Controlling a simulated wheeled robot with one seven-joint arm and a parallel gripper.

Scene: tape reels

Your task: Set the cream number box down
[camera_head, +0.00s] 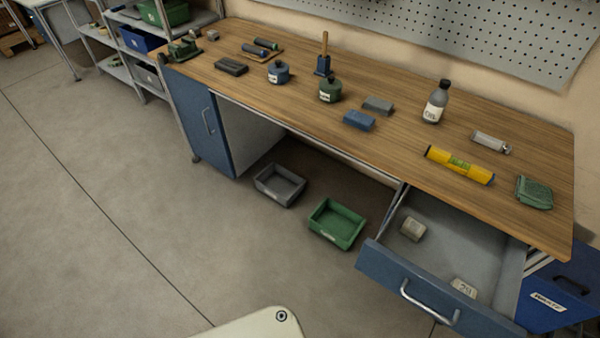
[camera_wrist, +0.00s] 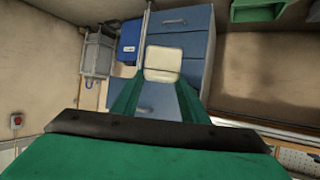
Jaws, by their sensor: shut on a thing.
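A cream box (camera_wrist: 163,60) sits between the tips of the two green fingers of my gripper (camera_wrist: 162,80) in the wrist view. The gripper is shut on it and holds it in front of the blue drawer fronts. I cannot read a number on the face that shows. The gripper is not in the head view. In the head view a blue drawer (camera_head: 474,234) stands open under the bench. Two small pale boxes lie apart in it: one (camera_head: 413,229) towards the back left, one with a dark number (camera_head: 464,288) near the front.
The wooden bench (camera_head: 300,110) carries bottles, blocks, a yellow level (camera_head: 460,165) and a green case (camera_head: 534,192). A grey tray (camera_head: 280,185) and a green tray (camera_head: 337,223) stand on the floor. A blue labelled bin (camera_head: 555,300) is right of the drawer. Floor at left is clear.

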